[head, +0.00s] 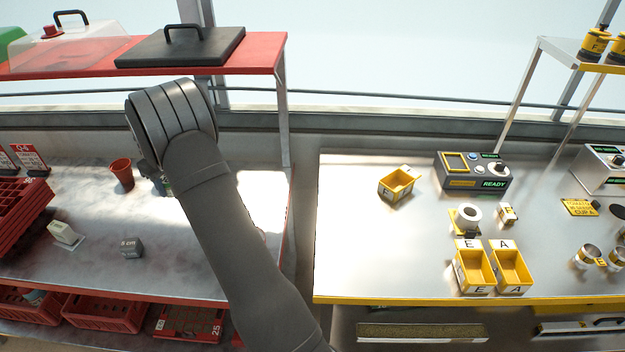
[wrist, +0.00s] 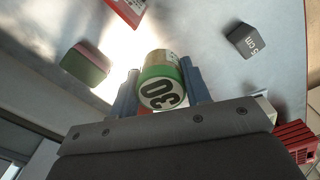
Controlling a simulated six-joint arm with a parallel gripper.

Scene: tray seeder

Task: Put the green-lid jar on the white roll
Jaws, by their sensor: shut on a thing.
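The green-lid jar (wrist: 160,88) sits between the two blue-grey fingers of my gripper (wrist: 161,82) in the wrist view, and the gripper is shut on it. Its lid has a green rim and a white top marked 30, and faces the wrist camera. In the head view my arm hides most of the gripper; only a small green bit of the jar (head: 162,187) shows over the left bench. The white roll (head: 468,215) appears on the right bench, a white ring with a dark hole at a yellow holder, well to the right of my gripper.
The left bench holds a terracotta pot (head: 121,173), a grey cube (head: 131,247) and red crates (head: 22,205). A gap separates the benches. On the right bench are yellow bins (head: 473,268), a tilted yellow box (head: 397,184) and a READY device (head: 474,173). Bare metal lies left of the roll.

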